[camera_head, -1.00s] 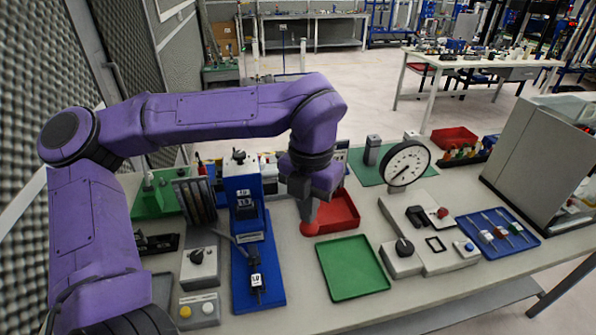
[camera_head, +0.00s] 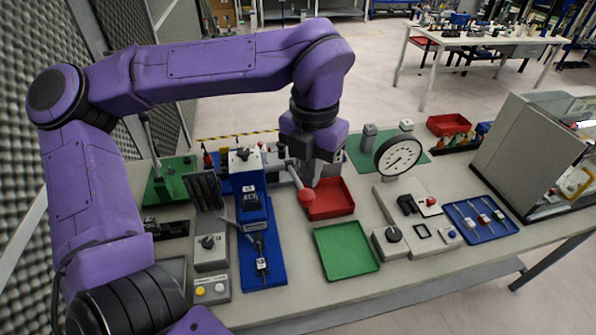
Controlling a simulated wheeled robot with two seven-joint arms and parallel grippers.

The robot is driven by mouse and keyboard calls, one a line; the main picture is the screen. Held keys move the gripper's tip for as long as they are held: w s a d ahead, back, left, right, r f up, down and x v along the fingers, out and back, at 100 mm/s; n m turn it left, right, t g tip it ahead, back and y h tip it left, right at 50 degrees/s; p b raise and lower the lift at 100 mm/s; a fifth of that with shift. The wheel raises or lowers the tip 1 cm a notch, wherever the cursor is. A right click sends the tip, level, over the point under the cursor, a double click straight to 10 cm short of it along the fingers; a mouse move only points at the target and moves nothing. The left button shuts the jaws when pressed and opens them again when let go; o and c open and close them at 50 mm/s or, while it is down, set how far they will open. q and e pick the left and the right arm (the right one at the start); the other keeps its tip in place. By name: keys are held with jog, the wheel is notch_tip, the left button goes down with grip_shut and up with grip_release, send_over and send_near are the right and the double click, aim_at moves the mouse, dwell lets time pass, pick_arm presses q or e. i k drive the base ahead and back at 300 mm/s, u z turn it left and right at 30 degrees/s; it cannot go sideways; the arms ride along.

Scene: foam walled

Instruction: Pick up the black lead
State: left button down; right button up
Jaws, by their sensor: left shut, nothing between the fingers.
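I cannot pick out a black lead for certain. A small dark piece with a pale label (camera_head: 262,265) lies on the base of the blue stand (camera_head: 277,271), left of the green tray. A thin dark rod (camera_head: 232,224) runs toward that stand from the left. My left gripper (camera_head: 316,178) points down over the back left of the red tray (camera_head: 335,208). It is shut and holds nothing. A grey lever with a red ball knob (camera_head: 306,197) shows in front of its fingertips; I cannot tell if they touch. My right gripper is not in view.
A green tray (camera_head: 346,250) lies empty at the front. A dial gauge (camera_head: 398,156) stands right of my gripper, behind a grey panel. A blue tray (camera_head: 481,220) holds several tools. A large grey cabinet (camera_head: 527,150) stands at the right. A control box (camera_head: 212,290) is front left.

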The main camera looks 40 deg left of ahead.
aim_at(262, 267)
jog(key=k, duration=1)
